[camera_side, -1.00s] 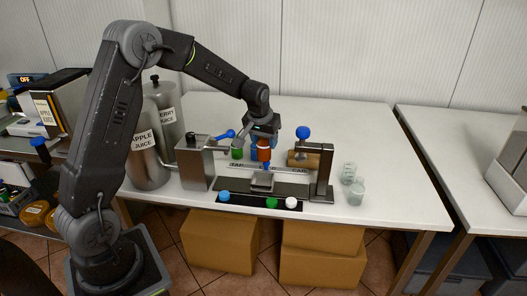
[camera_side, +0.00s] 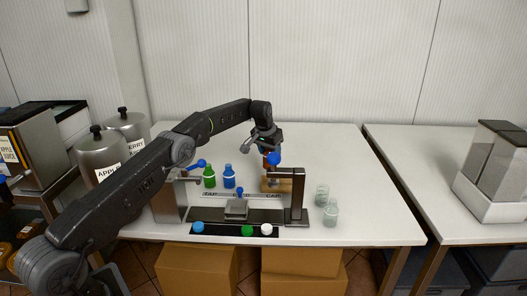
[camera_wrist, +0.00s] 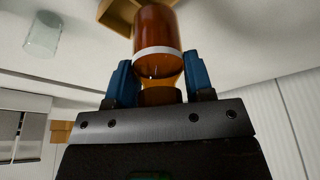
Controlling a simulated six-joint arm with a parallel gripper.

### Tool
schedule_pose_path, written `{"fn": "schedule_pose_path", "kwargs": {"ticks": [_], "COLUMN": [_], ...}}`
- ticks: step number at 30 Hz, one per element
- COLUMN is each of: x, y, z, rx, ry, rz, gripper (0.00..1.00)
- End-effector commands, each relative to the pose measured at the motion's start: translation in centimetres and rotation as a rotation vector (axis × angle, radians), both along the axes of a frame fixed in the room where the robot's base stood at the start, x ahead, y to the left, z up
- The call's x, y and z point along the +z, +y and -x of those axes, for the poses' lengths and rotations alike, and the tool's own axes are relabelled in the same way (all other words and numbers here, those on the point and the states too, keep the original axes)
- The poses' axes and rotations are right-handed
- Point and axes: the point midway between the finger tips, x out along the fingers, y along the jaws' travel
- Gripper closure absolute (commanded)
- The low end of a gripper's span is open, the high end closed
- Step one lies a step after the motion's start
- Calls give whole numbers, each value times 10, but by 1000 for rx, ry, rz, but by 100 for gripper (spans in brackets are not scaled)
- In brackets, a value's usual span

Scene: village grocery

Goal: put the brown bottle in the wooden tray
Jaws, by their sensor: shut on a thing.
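The brown bottle (camera_wrist: 157,40) is between the blue fingers of my gripper (camera_wrist: 160,88) in the wrist view, with the fingers shut on its neck end. In the side view my gripper (camera_side: 266,146) is at the wooden tray (camera_side: 285,185), behind the press stand. The wooden tray (camera_wrist: 118,14) also shows in the wrist view, just beyond the far end of the bottle. I cannot tell whether the bottle touches the tray.
A green bottle (camera_side: 209,176) and a blue bottle (camera_side: 229,177) stand left of the tray. Glass jars (camera_side: 330,213) stand to the right. The table behind is clear.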

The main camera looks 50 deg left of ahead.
Motion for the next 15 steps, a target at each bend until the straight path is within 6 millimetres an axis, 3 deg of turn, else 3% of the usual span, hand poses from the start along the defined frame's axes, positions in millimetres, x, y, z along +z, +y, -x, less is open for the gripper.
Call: {"fn": "schedule_pose_path", "kwargs": {"ticks": [15], "x": [-19], "y": [-2], "z": [-7], "rx": [-50], "ry": [-5], "rz": [1], "gripper": [80]}}
